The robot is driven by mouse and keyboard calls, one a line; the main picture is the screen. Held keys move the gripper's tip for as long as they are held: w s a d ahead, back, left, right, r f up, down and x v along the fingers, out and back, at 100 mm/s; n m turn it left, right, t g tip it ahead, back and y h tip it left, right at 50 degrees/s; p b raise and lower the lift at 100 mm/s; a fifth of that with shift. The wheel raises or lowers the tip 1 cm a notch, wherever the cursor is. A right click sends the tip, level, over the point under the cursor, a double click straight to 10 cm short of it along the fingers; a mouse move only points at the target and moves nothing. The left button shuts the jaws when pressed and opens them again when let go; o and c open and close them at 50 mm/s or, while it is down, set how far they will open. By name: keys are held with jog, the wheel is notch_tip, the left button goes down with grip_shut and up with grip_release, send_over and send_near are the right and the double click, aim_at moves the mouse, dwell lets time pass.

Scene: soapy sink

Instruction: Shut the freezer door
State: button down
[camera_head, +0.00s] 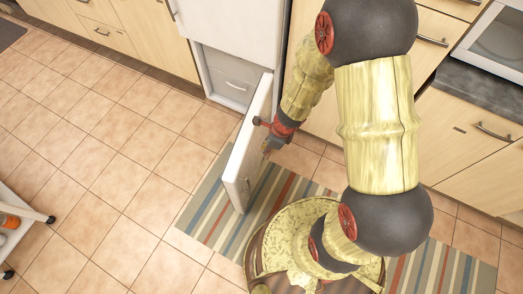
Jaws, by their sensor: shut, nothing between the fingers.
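The white freezer door (254,140) stands wide open at the bottom of the white fridge-freezer (234,37). It swings out toward me on its right-hand hinge side. Inside the opening a grey drawer front (229,77) with a handle shows. My gripper (267,149) is shut and empty, low beside the right face of the door, near its middle. The wrist overlaps the door's edge in the picture, and I cannot tell whether the fingers touch it.
A striped rug (205,205) lies under the door and my base. Wooden cabinets (470,150) line the right side, with more (125,35) at the back left. A white cart (20,235) stands at the left edge. The tiled floor (110,160) left of the door is clear.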

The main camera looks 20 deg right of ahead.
jog(key=w+a+f+b, duration=0.3)
jog(key=a+f+b, duration=0.2)
jog(key=f, duration=0.3)
jog(key=shift+w+f, duration=0.2)
jog(key=shift+a, duration=0.1)
